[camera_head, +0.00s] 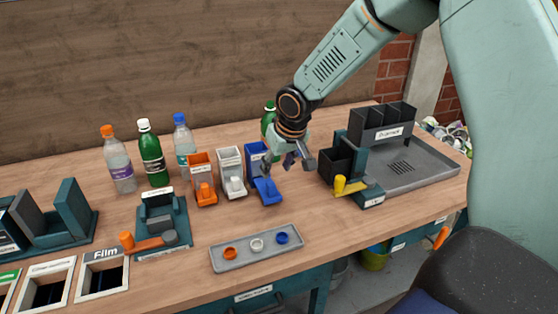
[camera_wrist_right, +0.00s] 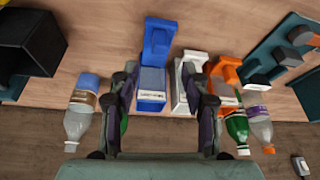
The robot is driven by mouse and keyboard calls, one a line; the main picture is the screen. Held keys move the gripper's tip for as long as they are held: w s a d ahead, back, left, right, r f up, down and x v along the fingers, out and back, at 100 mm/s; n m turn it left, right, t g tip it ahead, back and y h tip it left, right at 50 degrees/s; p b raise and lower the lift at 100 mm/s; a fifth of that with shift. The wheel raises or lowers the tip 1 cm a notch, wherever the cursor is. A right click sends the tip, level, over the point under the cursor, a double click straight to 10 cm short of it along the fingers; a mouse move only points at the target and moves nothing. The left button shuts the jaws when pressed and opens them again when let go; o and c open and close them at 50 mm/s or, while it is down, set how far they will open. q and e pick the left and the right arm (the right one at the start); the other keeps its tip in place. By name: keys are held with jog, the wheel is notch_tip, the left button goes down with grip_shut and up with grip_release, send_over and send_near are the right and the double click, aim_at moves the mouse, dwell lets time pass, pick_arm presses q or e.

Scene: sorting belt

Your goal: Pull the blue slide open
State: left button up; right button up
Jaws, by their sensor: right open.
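The blue dispenser (camera_head: 256,156) stands on the bench, rightmost of three, with its blue slide (camera_head: 267,189) and knob at the front. In the right wrist view the blue slide (camera_wrist_right: 159,36) shows above the dispenser's labelled part. My right gripper (camera_head: 286,163) is open and empty, above and just right of the blue dispenser in the head view. In the right wrist view its two fingers (camera_wrist_right: 160,70) frame the blue dispenser and part of the white one, and I see no contact. My left gripper is not in view.
A white dispenser (camera_head: 230,165) and an orange one (camera_head: 199,172) stand to the left, close beside the blue one. Bottles stand behind them. A grey tray (camera_head: 262,262) with coloured caps lies in front. A dark bin with a yellow handle (camera_head: 347,185) is at right.

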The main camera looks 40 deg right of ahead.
jog(key=shift+v, duration=1.25)
jog(key=shift+f, duration=0.1)
jog(key=shift+s, duration=0.15)
jog(key=shift+s, duration=0.1)
